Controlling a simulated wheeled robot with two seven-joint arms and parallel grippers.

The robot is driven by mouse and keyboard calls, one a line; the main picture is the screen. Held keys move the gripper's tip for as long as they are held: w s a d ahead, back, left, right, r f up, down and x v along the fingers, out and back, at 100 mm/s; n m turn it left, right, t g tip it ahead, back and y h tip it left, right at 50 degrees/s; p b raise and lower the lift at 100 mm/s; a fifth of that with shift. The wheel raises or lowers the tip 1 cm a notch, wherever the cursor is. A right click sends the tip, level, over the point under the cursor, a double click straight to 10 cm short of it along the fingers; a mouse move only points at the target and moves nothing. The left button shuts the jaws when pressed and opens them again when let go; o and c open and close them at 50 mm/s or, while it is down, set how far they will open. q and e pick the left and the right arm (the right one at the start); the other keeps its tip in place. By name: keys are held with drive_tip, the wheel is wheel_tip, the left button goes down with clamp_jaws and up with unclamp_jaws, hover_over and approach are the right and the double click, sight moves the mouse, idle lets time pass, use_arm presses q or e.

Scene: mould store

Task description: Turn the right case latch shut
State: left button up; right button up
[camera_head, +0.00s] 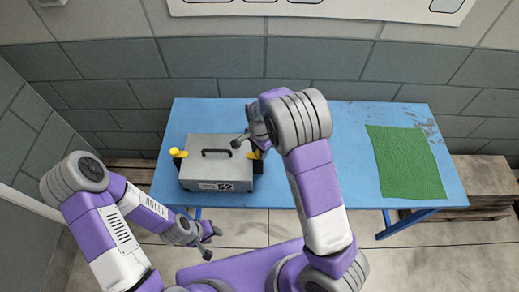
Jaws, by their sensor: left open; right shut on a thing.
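A grey case (215,172) with a black top handle (216,153) and a "52" label stands on the blue table (345,165). The right case latch (254,154) is yellow on a black mount at the case's right side; my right gripper partly hides it. My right gripper (245,144) reaches over the case's right rear and is shut on the right latch. How far the latch is turned cannot be told. The left case latch (178,153), also yellow on black, is at the case's left side. My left gripper (212,241) is open and empty, in front of the table.
A green mat (405,162) lies at the table's right. The table between the case and the mat is bare, partly covered by my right arm. A tiled wall stands close behind the table. Wooden pallets (485,185) lie on the floor at the right.

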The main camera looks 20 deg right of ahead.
drive_tip(key=o, duration=1.1)
drive_tip(key=shift+c, duration=0.2)
drive_tip(key=shift+r, duration=0.1)
wheel_tip(320, 180, up, 7)
drive_tip(key=shift+r+p, duration=0.2)
drive_tip(key=shift+p, duration=0.15)
